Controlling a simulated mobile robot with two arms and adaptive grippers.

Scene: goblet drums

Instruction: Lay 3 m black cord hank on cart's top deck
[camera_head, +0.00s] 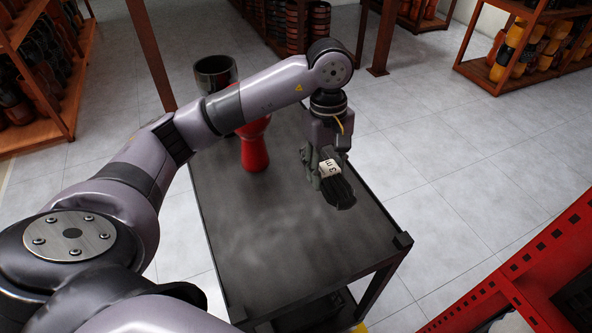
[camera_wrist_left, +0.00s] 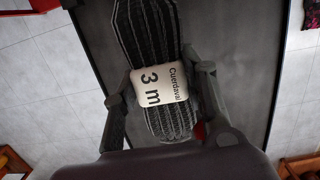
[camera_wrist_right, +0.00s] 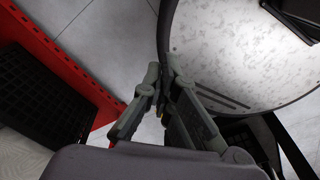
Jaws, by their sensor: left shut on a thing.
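The black cord hank (camera_head: 338,190) has a white label reading "3 m"; the label also shows large in the left wrist view, across the dark ribbed hank (camera_wrist_left: 147,30). My left gripper (camera_head: 325,172) is shut on the hank, with one finger on each side of it. It holds the hank over the right part of the cart's dark top deck (camera_head: 265,225). I cannot tell whether the hank touches the deck. My right gripper (camera_wrist_right: 162,75) shows only in the right wrist view. Its fingertips are close together, with no cord between them.
A red goblet drum (camera_head: 255,155) stands on the deck's far left part, near a dark drum (camera_head: 214,73) behind my left arm. The deck's near part is bare. A red perforated frame (camera_head: 520,270) is at lower right. Wooden shelves (camera_head: 520,50) hold drums behind.

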